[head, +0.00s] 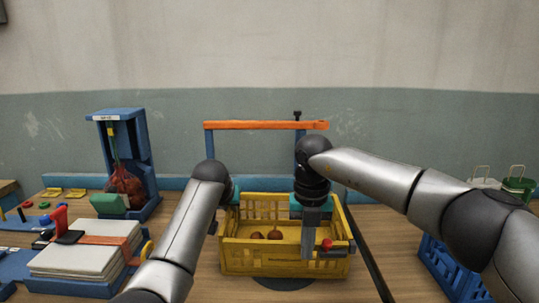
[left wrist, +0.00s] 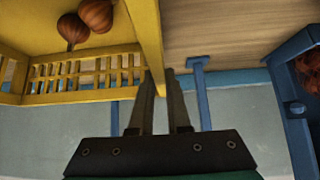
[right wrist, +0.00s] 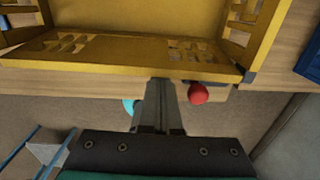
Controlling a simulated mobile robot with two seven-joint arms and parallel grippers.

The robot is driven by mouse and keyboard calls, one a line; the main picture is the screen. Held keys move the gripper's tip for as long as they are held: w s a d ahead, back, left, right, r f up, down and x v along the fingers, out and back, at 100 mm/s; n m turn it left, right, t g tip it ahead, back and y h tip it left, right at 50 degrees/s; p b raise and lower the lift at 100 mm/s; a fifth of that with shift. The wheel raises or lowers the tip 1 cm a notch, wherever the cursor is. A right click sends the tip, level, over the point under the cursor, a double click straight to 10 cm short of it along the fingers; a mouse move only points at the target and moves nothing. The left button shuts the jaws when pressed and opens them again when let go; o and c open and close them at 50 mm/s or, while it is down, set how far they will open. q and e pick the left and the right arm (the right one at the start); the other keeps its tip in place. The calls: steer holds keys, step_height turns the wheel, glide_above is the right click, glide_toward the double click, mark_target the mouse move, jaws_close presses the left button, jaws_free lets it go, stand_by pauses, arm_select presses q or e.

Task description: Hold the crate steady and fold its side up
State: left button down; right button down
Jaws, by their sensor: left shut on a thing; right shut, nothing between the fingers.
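The yellow crate (head: 285,262) stands on the table in the middle of the head view, with slotted walls. Two brownish onions (left wrist: 84,24) lie on its floor. My left gripper (left wrist: 160,84) is shut on the rim of the crate's left wall; its fingertips are mostly hidden in the head view. My right gripper (right wrist: 160,86) is shut and empty, pointing down at the crate's front right. In the right wrist view its fingertips are close to the outer edge of a slotted side panel (right wrist: 120,52). I cannot tell whether they touch, or how far that panel leans.
A red ball (right wrist: 198,94) sits beside my right fingertips. An orange bar on blue posts (head: 265,125) stands behind the crate. A blue stand (head: 122,160) with a netted sack is at left, near a stack of pale sheets (head: 85,250). A blue crate (head: 445,268) is at right.

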steer(key=shift+w, duration=0.2)
steer(key=shift+w+r, duration=0.1)
steer(key=shift+w, duration=0.85)
stand_by(0.4)
steer(key=shift+r, duration=0.1)
step_height(320, 180, up, 10)
steer(key=s, duration=0.2)
stand_by(0.9)
steer(key=c, duration=1.6)
jaws_free()
